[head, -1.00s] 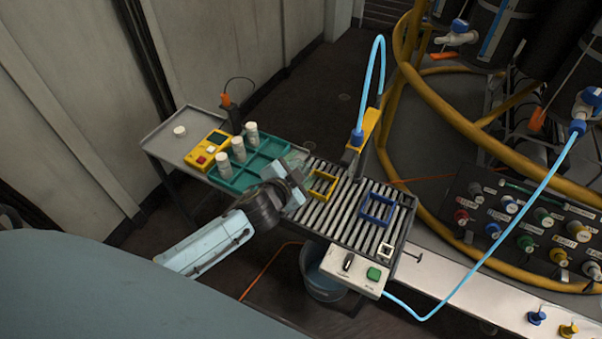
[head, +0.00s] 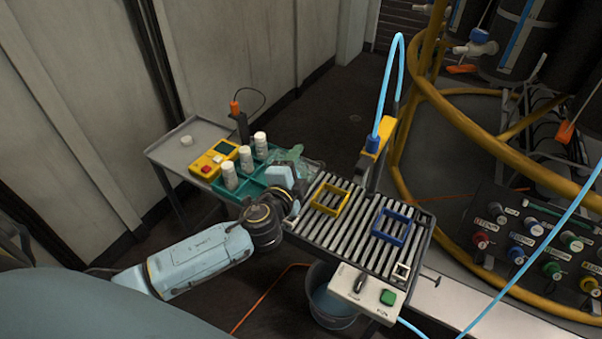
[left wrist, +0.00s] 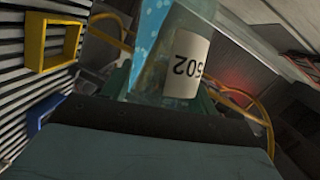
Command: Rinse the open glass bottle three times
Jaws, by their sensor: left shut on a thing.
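My left gripper (head: 287,177) is at the right end of the green rack (head: 262,176), beside the slatted drain. It is shut on a clear, greenish glass bottle (head: 296,160), which shows faintly behind the fingers in the head view. In the left wrist view the bottle (left wrist: 146,50) has a white label (left wrist: 187,62) reading 502, upside down in the picture. A blue hose (head: 384,90) arches down to a yellow-and-blue nozzle post (head: 375,150) behind the slatted drain (head: 350,221). My right gripper is out of view.
Three white-capped bottles (head: 245,158) stand in the rack. A yellow box (head: 212,160) is beside it, and a white cap (head: 187,141) lies on the grey tray. Yellow (head: 330,198) and blue (head: 391,227) frames sit on the slats. A bucket (head: 331,309) stands below.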

